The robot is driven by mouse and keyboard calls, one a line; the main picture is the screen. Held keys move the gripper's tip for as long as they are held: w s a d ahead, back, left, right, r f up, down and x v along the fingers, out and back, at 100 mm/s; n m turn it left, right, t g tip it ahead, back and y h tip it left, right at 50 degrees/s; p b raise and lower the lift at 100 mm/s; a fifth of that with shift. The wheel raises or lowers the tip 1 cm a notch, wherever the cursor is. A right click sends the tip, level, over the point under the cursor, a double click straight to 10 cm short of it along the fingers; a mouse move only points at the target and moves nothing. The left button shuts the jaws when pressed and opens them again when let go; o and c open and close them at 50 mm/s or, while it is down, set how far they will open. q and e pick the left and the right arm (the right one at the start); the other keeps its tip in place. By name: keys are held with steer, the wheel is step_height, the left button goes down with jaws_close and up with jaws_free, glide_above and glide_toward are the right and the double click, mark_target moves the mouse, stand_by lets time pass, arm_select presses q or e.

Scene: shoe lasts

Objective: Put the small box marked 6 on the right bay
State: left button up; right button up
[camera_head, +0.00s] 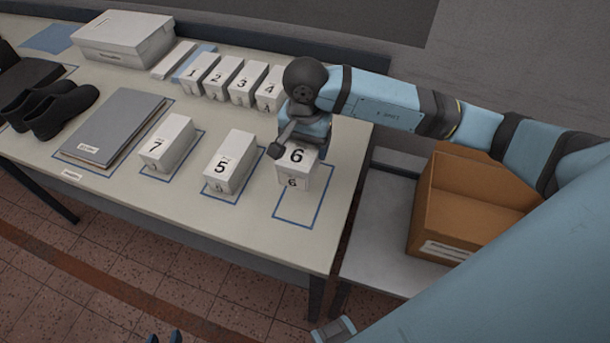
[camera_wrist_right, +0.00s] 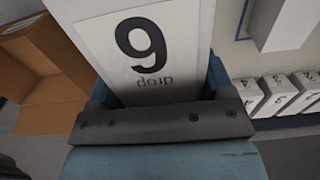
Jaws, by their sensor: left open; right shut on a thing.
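The small white box marked 6 (camera_head: 294,180) is in my right gripper (camera_head: 303,138), which is shut on it from above and behind. The box is over the back part of the right bay, a blue outline (camera_head: 297,222) on the table. I cannot tell if it touches the table. In the right wrist view the box (camera_wrist_right: 185,45) fills the jaws (camera_wrist_right: 160,95), its 6 upside down. Only the dark fingertips of my left gripper (camera_head: 165,338) show, apart and empty, at the bottom edge.
Box 5 (camera_head: 222,170) and box 7 (camera_head: 158,150) stand in outlines to the left. Small boxes 1 (camera_head: 194,75), 2 (camera_head: 218,77), 3 (camera_head: 240,82) and 4 (camera_head: 267,88) stand behind. A brown open carton (camera_head: 440,215) stands on a lower surface to the right.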

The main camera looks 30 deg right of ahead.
step_height(320, 180, down, 8)
steer(key=shift+f+p, duration=0.1)
steer(key=shift+p, duration=0.25)
step_height(320, 180, down, 4)
steer(key=shift+r, duration=0.25)
steer(key=shift+f, duration=0.15)
arm_select(q)
steer(key=shift+r, duration=0.75)
steer(key=shift+f, duration=0.15)
arm_select(e)
steer(key=shift+f, duration=0.1)
